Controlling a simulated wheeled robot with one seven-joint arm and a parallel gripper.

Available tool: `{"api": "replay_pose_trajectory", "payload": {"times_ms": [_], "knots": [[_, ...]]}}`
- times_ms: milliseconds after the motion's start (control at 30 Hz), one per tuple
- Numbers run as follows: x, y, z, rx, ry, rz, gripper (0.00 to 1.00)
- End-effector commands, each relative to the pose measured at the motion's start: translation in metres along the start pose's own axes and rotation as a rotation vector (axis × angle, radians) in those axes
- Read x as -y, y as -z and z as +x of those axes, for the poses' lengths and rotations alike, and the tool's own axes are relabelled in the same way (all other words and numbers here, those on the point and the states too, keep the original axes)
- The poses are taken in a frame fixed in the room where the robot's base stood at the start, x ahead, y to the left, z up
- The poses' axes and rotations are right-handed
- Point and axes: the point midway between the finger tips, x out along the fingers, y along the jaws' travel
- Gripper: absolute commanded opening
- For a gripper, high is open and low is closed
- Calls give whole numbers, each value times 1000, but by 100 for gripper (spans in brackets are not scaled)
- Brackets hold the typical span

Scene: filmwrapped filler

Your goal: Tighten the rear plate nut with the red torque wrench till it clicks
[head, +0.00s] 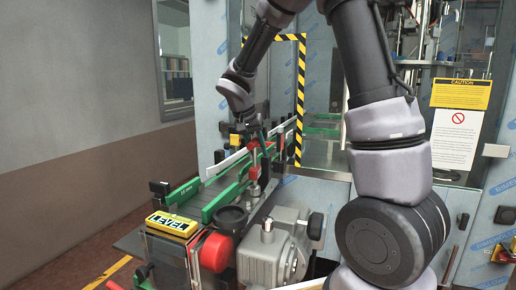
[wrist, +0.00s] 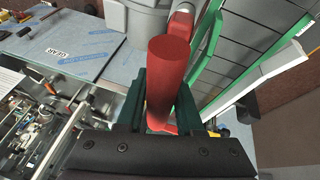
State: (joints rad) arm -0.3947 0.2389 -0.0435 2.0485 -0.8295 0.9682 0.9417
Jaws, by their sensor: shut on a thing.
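My gripper (head: 258,139) is at the conveyor beside the grey machine in the head view. In the wrist view its dark green fingers (wrist: 160,112) are shut on a thick red handle, which I take to be the red torque wrench (wrist: 168,70). The handle's round end faces the wrist camera. In the head view, red parts (head: 255,174) show just below the gripper, over the green-railed conveyor; I cannot tell which belong to the wrench. The rear plate nut is too small or hidden to make out, so I cannot tell whether the wrench is on it.
A yellow LEVEL block (head: 172,224) sits at the conveyor's near end. A large red cylinder (head: 215,252) and a grey motor housing (head: 268,254) stand beside it. Green rails (head: 216,203) run along the conveyor. A yellow-black striped frame (head: 300,100) stands behind my gripper.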

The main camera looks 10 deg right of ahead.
Motion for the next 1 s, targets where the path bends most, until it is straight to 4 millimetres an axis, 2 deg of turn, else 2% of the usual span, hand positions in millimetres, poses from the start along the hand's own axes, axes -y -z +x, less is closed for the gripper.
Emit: {"api": "replay_pose_trajectory", "payload": {"times_ms": [167,400,667,900,1000], "knots": [[0,-1,1,8,-14,33,0],[-4,-3,1,57,-102,250,0],[-4,-3,1,60,-107,264,0],[-7,-6,1,112,-198,489,0],[-7,-6,0,117,-206,510,0]]}}
